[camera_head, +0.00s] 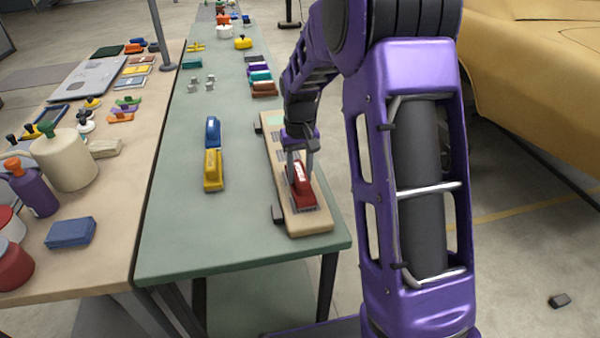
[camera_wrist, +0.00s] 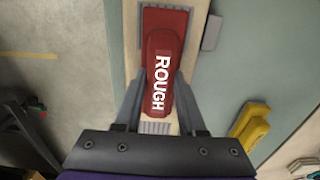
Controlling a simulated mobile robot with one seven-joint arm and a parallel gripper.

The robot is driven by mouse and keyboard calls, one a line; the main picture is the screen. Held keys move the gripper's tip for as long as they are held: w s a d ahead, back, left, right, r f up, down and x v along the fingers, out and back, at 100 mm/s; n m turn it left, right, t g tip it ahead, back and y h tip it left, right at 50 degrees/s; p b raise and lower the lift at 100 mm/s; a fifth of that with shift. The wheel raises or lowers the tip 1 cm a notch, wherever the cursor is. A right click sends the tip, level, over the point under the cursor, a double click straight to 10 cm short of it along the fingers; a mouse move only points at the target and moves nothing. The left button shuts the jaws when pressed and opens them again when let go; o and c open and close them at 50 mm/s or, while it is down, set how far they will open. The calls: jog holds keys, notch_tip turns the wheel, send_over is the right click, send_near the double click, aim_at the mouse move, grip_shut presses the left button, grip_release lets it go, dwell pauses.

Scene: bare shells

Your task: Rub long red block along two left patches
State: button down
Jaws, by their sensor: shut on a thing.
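The long red block (camera_head: 302,188) lies on or just over the near end of a pale wooden board (camera_head: 309,225). In the wrist view the red block (camera_wrist: 163,50) bears the white word "ROUGH". My gripper (camera_head: 300,160) has its fingers on both sides of the block; they also show in the wrist view (camera_wrist: 160,108). A grey striped patch (camera_wrist: 155,128) shows on the board beside the block's end. Farther along the board are other grey patches and a pale green one (camera_head: 275,118), partly hidden by my arm. I cannot tell whether the block touches the board.
Dark clamps (camera_head: 278,214) sit at the board's left edge. A blue block (camera_head: 212,131) and a yellow block (camera_head: 213,171) stand left of the board on the green table (camera_head: 180,240). Bare tabletop lies around them. The tan table (camera_head: 110,265) at left is cluttered.

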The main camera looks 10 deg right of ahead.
jog(key=shift+r+p, duration=1.85)
jog(key=shift+r, duration=1.35)
jog(key=shift+a, duration=0.1)
